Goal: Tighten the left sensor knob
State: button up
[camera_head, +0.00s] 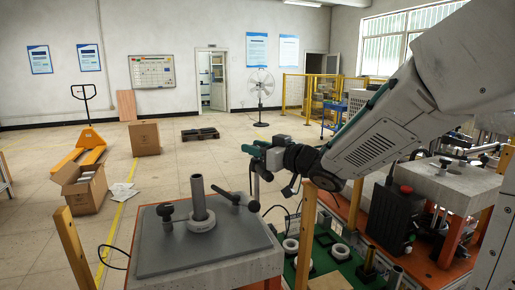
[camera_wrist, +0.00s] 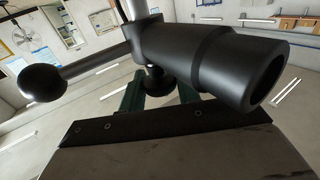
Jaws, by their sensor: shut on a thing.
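My gripper (camera_head: 252,151) reaches in from the right, above the far right corner of the grey plate (camera_head: 205,250). In the wrist view its green fingers (camera_wrist: 160,92) are shut on a small black sensor knob (camera_wrist: 155,80). The knob hangs under a black sensor body (camera_wrist: 200,55) that ends in a wide open tube on the right. A rod with a black ball (camera_wrist: 43,82) sticks out to the left, and a silver post rises above. The fingers' inner faces are partly hidden behind the sensor body.
A grey post with a ring (camera_head: 200,208) stands on the plate. A black ball knob (camera_head: 165,211) is left of it, and a black lever (camera_head: 226,193) is right. A black box with a red button (camera_head: 395,215) stands at the right. Open floor lies beyond.

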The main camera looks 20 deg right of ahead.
jog(key=o, duration=0.9)
jog(key=v, duration=0.8)
jog(key=shift+w, duration=0.1)
